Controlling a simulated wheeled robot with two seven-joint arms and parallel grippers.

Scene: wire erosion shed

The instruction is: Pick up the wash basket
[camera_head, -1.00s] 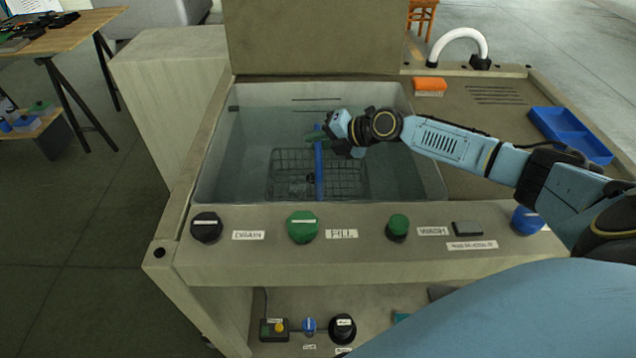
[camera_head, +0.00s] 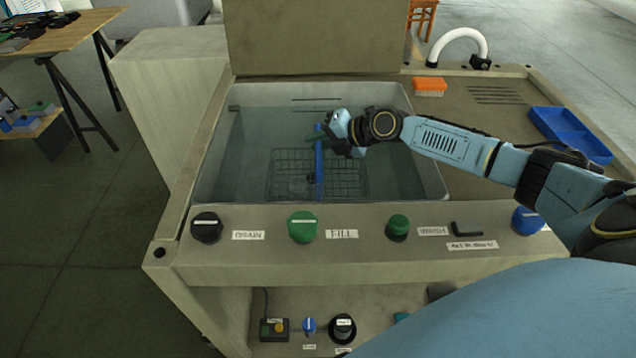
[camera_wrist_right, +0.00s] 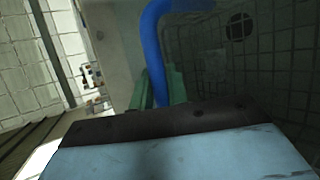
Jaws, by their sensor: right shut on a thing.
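The wash basket (camera_head: 345,175) is a dark wire mesh basket low in the water-filled basin (camera_head: 215,160). A blue handle (camera_head: 319,178) runs up across its middle. My right gripper (camera_head: 322,138) is over the basin with its green fingers at the top of the blue handle. In the right wrist view the blue handle (camera_wrist_right: 153,50) passes between the green fingers (camera_wrist_right: 160,88), which are shut on it. The basket's mesh (camera_wrist_right: 290,70) shows behind, to the right. My left gripper is not in view.
A raised lid (camera_head: 310,38) stands behind the basin. Front panel knobs include a green one (camera_head: 303,227) and a black one (camera_head: 207,227). An orange brush (camera_head: 430,86) and a blue tray (camera_head: 570,133) lie on the right deck.

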